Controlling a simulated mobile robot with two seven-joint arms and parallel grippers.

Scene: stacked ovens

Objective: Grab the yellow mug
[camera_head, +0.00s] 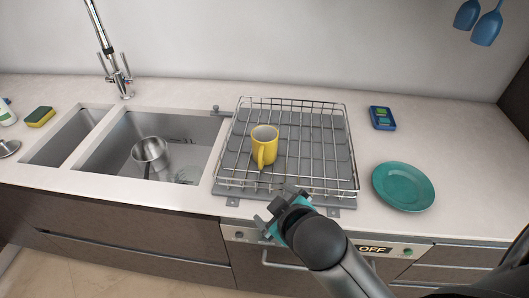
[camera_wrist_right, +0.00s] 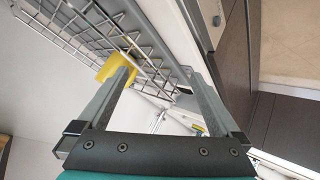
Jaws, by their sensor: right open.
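The yellow mug (camera_head: 264,147) stands upright in the wire dish rack (camera_head: 335,180), its handle facing the front. My right gripper (camera_head: 270,215) is at the front edge of the rack, in front of the mug and apart from it in the head view. In the right wrist view the jaws (camera_wrist_right: 165,90) are spread with nothing between them. The yellow mug (camera_wrist_right: 116,66) shows there beyond the left finger, which partly covers it. My left gripper is not in view.
A teal plate (camera_head: 403,186) lies right of the rack, and a blue box (camera_head: 382,118) lies behind it. The sink (camera_head: 115,165) on the left holds a metal pot (camera_head: 149,151). Counter at the far right is clear.

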